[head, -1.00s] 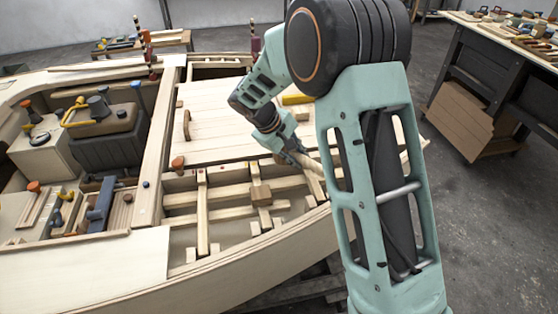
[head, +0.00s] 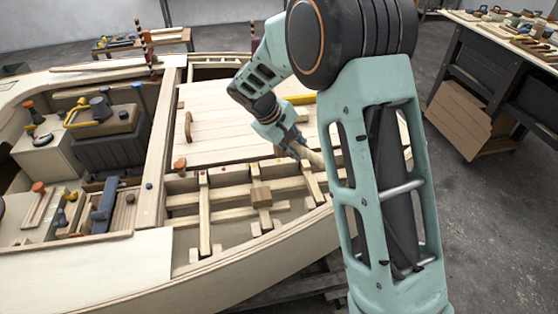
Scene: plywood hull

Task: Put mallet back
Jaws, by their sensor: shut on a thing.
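My gripper (head: 296,147) is above the right part of the boat hull, beside the pale deck planks. It is shut on a pale wooden piece (head: 313,158), which I take to be the mallet. That piece points down and to the right from the fingers. Its far end is hidden behind my arm, so I cannot make out a head. It appears close over the open ribs near the hull's right edge; I cannot tell whether it touches them.
A brown block (head: 261,196) sits on the crossed ribs. Hand tools, including a blue plane (head: 104,204), lie in the left compartments. A workbench (head: 490,70) with many items stands at the right. The pale deck planks (head: 225,130) are mostly clear.

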